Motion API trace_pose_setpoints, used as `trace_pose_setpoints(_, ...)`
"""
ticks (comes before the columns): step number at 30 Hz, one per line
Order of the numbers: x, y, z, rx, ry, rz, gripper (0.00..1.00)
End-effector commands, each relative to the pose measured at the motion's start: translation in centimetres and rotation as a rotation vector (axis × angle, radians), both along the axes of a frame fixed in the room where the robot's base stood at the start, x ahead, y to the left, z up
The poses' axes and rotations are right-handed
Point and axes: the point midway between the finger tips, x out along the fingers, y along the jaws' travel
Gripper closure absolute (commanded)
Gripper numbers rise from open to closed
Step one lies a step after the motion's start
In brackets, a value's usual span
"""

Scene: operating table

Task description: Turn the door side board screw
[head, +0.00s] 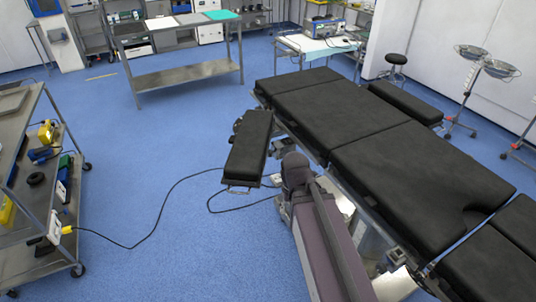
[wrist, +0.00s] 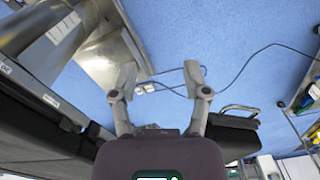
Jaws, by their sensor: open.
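A black padded side board (head: 248,148) sticks out from the left side of the operating table (head: 352,108). A second black board (head: 405,102) is on the table's far right side. I cannot tell which one is the door side board. No screw can be made out clearly in either view. In the wrist view my gripper (wrist: 161,75) is open and empty, its two fingers apart over blue floor. A black board with a metal loop (wrist: 240,108) shows right of the fingers. In the head view my arm covers part of the table's near left side, and my fingers are not clear.
A grey cart (head: 28,175) with tools and boxes stands at the left. A black cable (head: 150,225) runs across the floor from it towards the table. A steel bench (head: 188,75) stands at the back. Blue floor between cart and table is otherwise free.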

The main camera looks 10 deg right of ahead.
Motion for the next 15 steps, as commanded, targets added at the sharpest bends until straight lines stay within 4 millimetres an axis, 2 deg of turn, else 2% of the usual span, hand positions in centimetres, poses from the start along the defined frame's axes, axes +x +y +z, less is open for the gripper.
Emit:
trace_pose_setpoints(2,0.1,0.0,-0.1,-0.001,0.000,-0.001,0.12)
trace_pose_setpoints(8,0.6,-0.1,-1.4,-0.014,-0.001,-0.012,0.12)
trace_pose_setpoints(15,2.1,-0.5,-5.1,-0.064,-0.007,-0.058,0.12)
